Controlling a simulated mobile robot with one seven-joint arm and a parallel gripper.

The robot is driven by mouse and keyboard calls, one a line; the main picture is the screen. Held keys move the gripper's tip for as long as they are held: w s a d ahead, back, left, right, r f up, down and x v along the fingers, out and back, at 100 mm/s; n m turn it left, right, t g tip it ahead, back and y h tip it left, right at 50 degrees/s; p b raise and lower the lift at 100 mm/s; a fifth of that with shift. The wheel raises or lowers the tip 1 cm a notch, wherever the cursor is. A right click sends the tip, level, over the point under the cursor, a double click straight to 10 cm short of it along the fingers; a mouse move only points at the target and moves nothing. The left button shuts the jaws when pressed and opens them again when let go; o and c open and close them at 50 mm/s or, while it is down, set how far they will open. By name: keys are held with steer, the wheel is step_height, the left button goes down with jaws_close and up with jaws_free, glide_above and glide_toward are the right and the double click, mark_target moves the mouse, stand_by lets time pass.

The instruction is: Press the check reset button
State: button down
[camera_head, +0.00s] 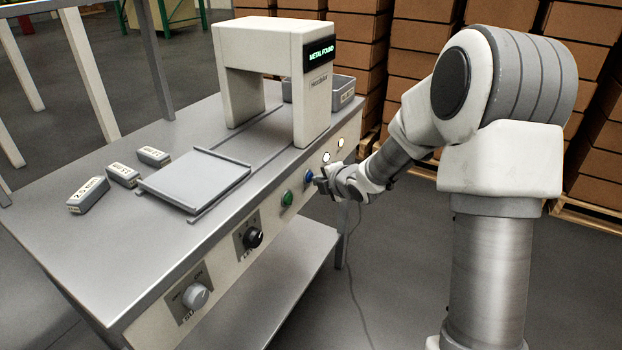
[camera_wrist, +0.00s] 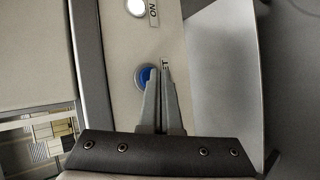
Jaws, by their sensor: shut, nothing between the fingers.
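The blue button (camera_head: 308,177) sits on the front panel of the metal detector table, right of a green button (camera_head: 287,198). In the wrist view the blue button (camera_wrist: 146,77) has a label ending in "ET" beside it, partly hidden by my fingers. My gripper (camera_head: 318,182) is at the panel, its closed fingertips pointing at the blue button. In the wrist view my gripper (camera_wrist: 158,72) has its fingers together and empty, with the tips overlapping the button's right edge. I cannot tell whether they touch it. The detector display (camera_head: 319,53) reads "METAL FOUND".
Two lit white lamps (camera_head: 326,157) sit right of the blue button. A black knob (camera_head: 253,238) and a grey knob (camera_head: 196,296) are on the panel's left. A sliding plate (camera_head: 195,178) and labelled blocks (camera_head: 123,175) lie on the tabletop. Stacked boxes (camera_head: 411,62) stand behind.

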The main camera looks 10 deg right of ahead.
steer(key=shift+w+a, duration=0.1)
steer(key=shift+a, duration=0.1)
stand_by(0.3)
steer(key=shift+d, duration=0.1)
steer(key=shift+s+d, duration=0.5)
steer(key=shift+d, duration=0.1)
steer(key=shift+d, duration=0.1)
steer(key=s+d, duration=0.1)
steer(key=d, duration=0.1)
steer(key=s+d+p, duration=0.1)
steer(key=s+d, duration=0.1)
stand_by(0.4)
stand_by(0.4)
